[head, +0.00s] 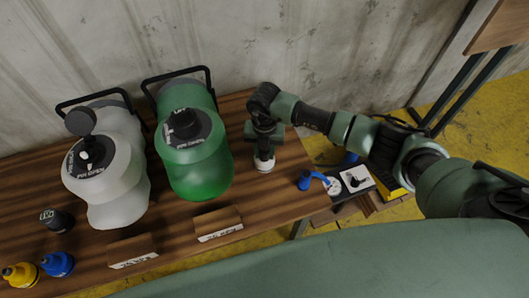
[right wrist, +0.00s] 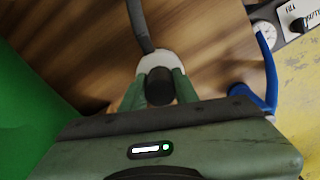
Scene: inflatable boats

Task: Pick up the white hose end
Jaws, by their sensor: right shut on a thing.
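The white hose end (head: 263,165) is low at the right part of the wooden table, just right of the green canister. In the right wrist view the white hose end (right wrist: 152,60) has a dark round knob in its middle and a grey hose (right wrist: 139,22) running away from it. My right gripper (head: 264,146) reaches down onto it from above. In the right wrist view its green fingers (right wrist: 155,88) are closed on either side of the hose end. The head view does not show clearly whether the hose end touches the table. My left gripper is not in view.
A green canister (head: 195,160) and a white canister (head: 110,180) stand on the table (head: 165,215) by the wall. Wooden labelled blocks (head: 217,224) lie in front. Blue (head: 57,263), yellow (head: 20,274) and black (head: 57,221) fittings stand left. A blue hose piece (head: 312,179) and gauge (head: 356,179) are right.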

